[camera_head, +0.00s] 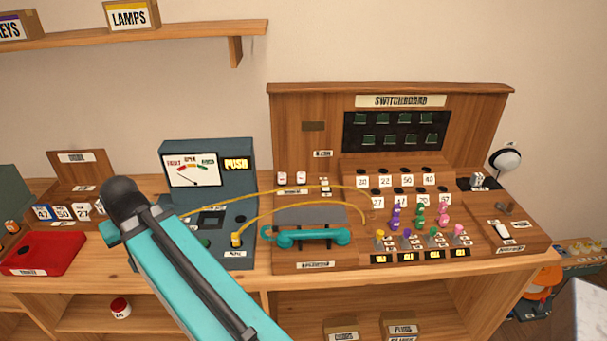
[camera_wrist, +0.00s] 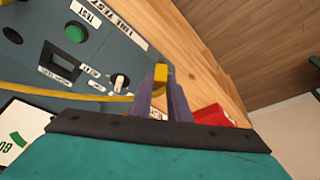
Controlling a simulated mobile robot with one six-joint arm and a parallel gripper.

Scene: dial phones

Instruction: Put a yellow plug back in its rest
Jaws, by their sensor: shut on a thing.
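In the wrist view, my gripper (camera_wrist: 162,92) is shut on a yellow plug (camera_wrist: 161,75), held near the edge of the grey test panel (camera_wrist: 100,60). A yellow cord (camera_wrist: 70,95) runs left from this plug. In the head view, my gripper and this plug are hidden behind my arm. A second yellow plug (camera_head: 236,240) stands upright on the grey tester at the point marked MUSIC. Two yellow cords (camera_head: 280,193) arch from the switchboard (camera_head: 290,130) to the left. Purple (camera_head: 396,217), green (camera_head: 420,215) and pink (camera_head: 443,215) plugs stand upright in the switchboard's rests.
A teal handset (camera_head: 310,237) lies on its cradle in front of the switchboard. A red box (camera_head: 42,253) and numbered cards stand at the left. A green button (camera_wrist: 75,33) and a white toggle (camera_wrist: 119,82) are on the tester close to my gripper. A shelf hangs above.

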